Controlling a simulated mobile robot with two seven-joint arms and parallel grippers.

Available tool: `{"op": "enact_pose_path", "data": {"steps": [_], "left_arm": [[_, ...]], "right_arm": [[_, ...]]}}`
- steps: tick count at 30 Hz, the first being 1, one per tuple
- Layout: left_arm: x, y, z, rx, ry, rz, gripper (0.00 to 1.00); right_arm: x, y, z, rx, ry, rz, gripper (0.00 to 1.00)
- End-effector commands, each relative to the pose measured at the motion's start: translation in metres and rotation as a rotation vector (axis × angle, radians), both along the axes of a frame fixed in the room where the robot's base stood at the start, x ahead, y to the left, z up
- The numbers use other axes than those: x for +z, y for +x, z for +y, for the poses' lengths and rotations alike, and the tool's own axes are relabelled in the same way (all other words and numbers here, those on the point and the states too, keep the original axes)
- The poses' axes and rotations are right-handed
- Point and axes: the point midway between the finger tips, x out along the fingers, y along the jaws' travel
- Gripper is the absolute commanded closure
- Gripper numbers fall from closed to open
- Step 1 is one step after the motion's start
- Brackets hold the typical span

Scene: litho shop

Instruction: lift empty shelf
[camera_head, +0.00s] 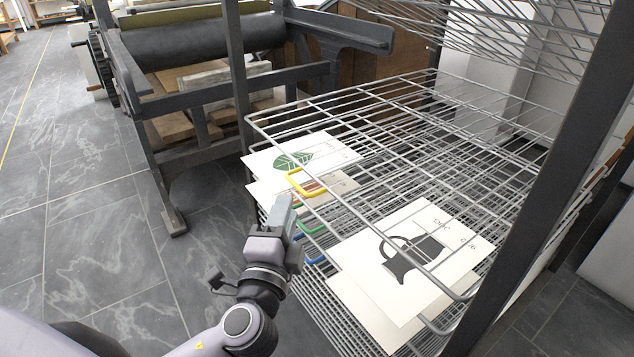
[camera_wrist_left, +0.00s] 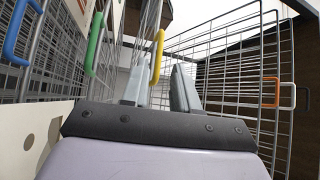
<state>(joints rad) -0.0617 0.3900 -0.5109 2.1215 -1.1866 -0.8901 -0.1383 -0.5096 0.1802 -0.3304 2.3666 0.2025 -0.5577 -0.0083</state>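A drying rack of grey wire shelves fills the right of the head view. Its uppermost level shelf (camera_head: 400,130) has a yellow handle (camera_head: 305,183) at its front edge; prints show through its wires, and I see none clearly on top. My left gripper (camera_head: 287,204) is just below and in front of the yellow handle in the head view. In the left wrist view, its two grey fingers (camera_wrist_left: 160,88) are apart with nothing held, and the yellow handle (camera_wrist_left: 157,56) appears between and beyond their tips. Contact cannot be made out. My right gripper is not in view.
Lower shelves carry prints, including a dark jug (camera_head: 412,258) and a green leaf (camera_head: 293,160). Green (camera_head: 312,229) and blue (camera_head: 315,259) handles sit below the yellow one. Raised shelves (camera_head: 520,35) hang above. A dark post (camera_head: 545,180) and a press (camera_head: 200,40) flank the rack.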

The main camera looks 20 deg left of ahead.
Motion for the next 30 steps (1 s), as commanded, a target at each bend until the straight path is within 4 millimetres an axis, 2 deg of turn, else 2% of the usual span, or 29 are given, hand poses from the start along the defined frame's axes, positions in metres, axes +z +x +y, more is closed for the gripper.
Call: {"op": "enact_pose_path", "data": {"steps": [8,21,30], "left_arm": [[0.001,0.009,0.003,0.000,0.001,-0.002,0.71],[0.007,0.060,0.015,0.001,0.002,-0.001,0.71],[0.009,0.069,0.018,0.000,0.001,0.001,0.71]], "right_arm": [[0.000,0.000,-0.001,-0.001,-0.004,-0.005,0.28],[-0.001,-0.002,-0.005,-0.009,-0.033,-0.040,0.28],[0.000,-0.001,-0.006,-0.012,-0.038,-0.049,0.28]]}}
